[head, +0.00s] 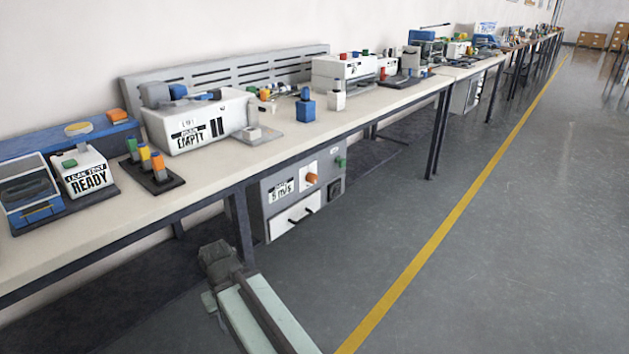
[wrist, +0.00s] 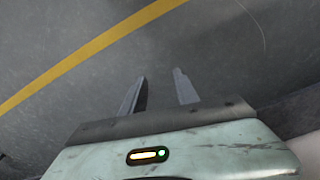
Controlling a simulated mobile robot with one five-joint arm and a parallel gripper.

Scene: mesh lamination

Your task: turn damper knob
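Under the bench, a grey cabinet (head: 266,201) carries an orange knob (head: 312,178) on its front, which seems to be the damper knob. A label (head: 281,190) that seems to read "5 m/s" is left of the knob. A dark square part (head: 334,190) and a green part (head: 340,162) are to its right. My gripper (wrist: 160,75) is open and empty in the wrist view, its two fingers apart over bare floor. The knob is not in the wrist view. In the head view my arm is low, in front of the bench and apart from the cabinet.
A dark bench leg (head: 241,228) stands just left of the cabinet. The floor (head: 500,240) around the yellow line (head: 430,240) is clear.

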